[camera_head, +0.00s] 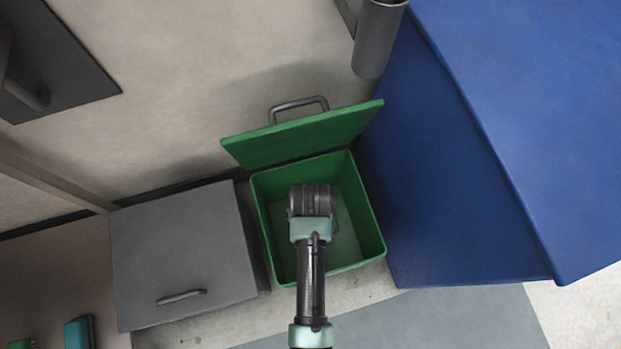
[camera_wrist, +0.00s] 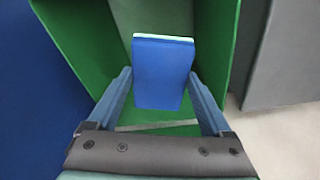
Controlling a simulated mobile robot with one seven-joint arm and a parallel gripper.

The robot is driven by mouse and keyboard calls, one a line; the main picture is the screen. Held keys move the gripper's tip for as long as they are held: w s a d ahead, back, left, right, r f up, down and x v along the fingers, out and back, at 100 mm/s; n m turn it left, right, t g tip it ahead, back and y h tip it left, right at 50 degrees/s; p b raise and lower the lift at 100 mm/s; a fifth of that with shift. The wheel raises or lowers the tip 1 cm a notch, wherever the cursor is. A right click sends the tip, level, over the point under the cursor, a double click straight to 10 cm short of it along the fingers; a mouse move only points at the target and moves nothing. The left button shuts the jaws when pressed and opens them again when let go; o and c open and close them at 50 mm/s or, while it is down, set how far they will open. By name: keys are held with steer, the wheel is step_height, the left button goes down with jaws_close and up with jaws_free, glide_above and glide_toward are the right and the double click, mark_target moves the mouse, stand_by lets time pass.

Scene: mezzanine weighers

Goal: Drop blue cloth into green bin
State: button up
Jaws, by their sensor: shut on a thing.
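The green bin (camera_head: 377,228) stands open on the floor in the head view, with its green lid (camera_head: 305,135) raised at the back. My arm reaches over the bin, and its wrist hides part of the opening. In the wrist view my gripper (camera_wrist: 163,85) points down into the green bin (camera_wrist: 215,40). Its two fingers are on either side of the blue cloth (camera_wrist: 162,75), a flat folded block with a pale edge, and hold it. The cloth is over the bin's inside. Its height above the bin floor is hard to tell. The cloth is hidden in the head view.
A grey lidded box (camera_head: 185,250) stands close to the left of the bin. A large blue cabinet (camera_head: 450,180) stands close to its right. A beige wall (camera_head: 200,80) is behind, with a grey cylinder (camera_head: 377,40) at the top.

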steer(key=shift+f+b, duration=0.4)
steer(key=shift+f, duration=0.3)
steer(key=shift+r, duration=0.1)
steer(key=o, duration=1.1)
steer(key=r+p, duration=0.2)
steer(key=r, duration=0.2)
steer(key=s+r+p, duration=0.1)
steer(key=r+p, duration=0.1)
steer(key=r, duration=0.2)
steer(key=r+p, duration=0.3)
steer(key=r, duration=0.1)
steer(key=shift+s+r, duration=0.3)
steer(key=shift+r, duration=0.1)
